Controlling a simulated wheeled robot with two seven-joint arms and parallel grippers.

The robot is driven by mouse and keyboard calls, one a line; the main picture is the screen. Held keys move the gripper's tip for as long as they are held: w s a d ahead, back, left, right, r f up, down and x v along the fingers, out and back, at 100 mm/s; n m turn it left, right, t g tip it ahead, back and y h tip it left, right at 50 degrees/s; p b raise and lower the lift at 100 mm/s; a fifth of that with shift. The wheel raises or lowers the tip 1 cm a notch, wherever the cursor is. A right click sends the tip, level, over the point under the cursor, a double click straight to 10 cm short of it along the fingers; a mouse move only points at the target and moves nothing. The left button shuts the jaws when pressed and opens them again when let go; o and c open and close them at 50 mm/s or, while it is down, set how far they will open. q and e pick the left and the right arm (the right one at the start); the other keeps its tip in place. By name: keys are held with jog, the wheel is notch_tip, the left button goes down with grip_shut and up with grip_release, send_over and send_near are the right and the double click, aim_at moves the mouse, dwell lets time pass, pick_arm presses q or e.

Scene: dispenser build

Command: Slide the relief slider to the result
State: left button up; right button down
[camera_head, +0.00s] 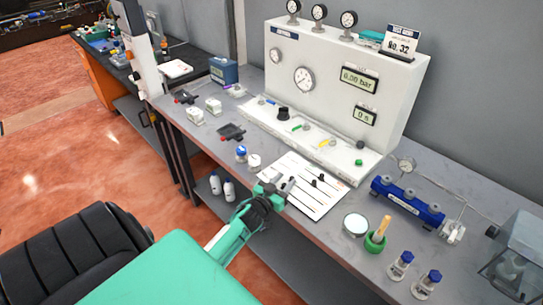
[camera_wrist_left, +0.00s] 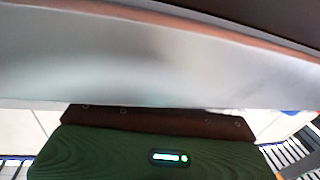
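A white sheet or board (camera_head: 290,172) with printed lines lies on the bench in front of the white test panel. Small dark pieces (camera_head: 318,180) sit on its right half; they look like sliders, but I cannot read which is the relief one. My left gripper (camera_head: 285,185) is at the sheet's front left edge, its fingers over or beside it. I cannot tell whether it touches anything or whether its fingers are apart. My right gripper is not in view.
The white panel (camera_head: 330,75) carries gauges, and its displays read 0,00 bar and 0 s. A blue manifold (camera_head: 408,203) stands right of the sheet. A round dish (camera_head: 355,224), a green mortar (camera_head: 375,241) and blue-capped bottles (camera_head: 400,264) stand nearer.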

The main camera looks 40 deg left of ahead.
pick_arm(q)
jog(key=s+d+b, duration=0.1)
jog(key=s+b, duration=0.2)
jog(key=s, duration=1)
jog(key=shift+r, duration=0.1)
